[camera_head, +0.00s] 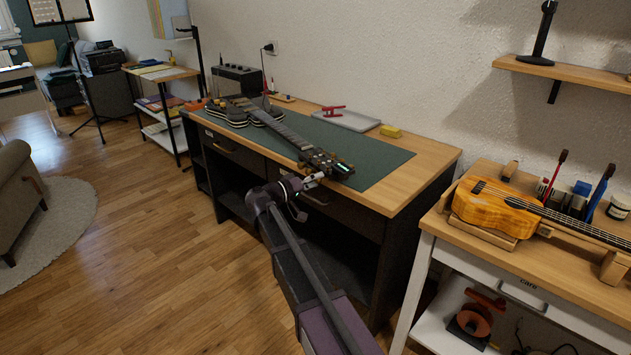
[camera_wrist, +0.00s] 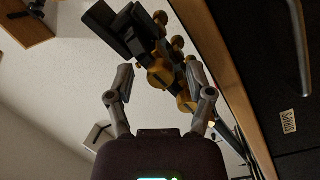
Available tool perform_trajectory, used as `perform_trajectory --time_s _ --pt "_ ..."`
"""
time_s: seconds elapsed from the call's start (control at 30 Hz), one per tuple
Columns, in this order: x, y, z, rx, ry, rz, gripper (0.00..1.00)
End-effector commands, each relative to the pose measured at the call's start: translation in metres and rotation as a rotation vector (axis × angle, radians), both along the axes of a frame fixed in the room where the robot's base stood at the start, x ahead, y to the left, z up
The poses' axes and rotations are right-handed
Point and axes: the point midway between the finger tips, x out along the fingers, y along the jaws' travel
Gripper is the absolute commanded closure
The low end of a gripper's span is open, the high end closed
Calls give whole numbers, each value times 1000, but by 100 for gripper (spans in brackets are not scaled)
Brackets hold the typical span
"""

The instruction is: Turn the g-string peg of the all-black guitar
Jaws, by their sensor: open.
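The black guitar (camera_head: 240,112) lies on the green mat (camera_head: 376,165) of the workbench, its headstock (camera_head: 326,162) at the mat's near edge. A dark clip with a lit green display sits on the headstock. My gripper (camera_head: 314,178) is open just in front of the headstock. In the wrist view, my gripper (camera_wrist: 160,68) has its two fingers apart on either side of gold tuning pegs (camera_wrist: 160,76). One large gold peg shows between the fingertips; contact is not clear. Other pegs run along the dark headstock. I cannot tell which is the g-string peg.
The bench (camera_head: 432,160) also holds a grey tray (camera_head: 346,119), a yellow block (camera_head: 391,131) and a small amplifier (camera_head: 237,80). An orange-brown stringed instrument (camera_head: 494,208) rests on the cart at right. The wood floor (camera_head: 150,240) left of the bench is clear.

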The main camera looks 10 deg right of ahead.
Motion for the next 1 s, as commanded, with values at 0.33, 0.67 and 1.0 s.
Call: perform_trajectory --time_s 0.33,0.67,1.0 --pt "2 -5 0 0 0 0 32" --pt "2 -5 0 0 0 0 100" --pt "2 -4 0 -7 15 -1 100"
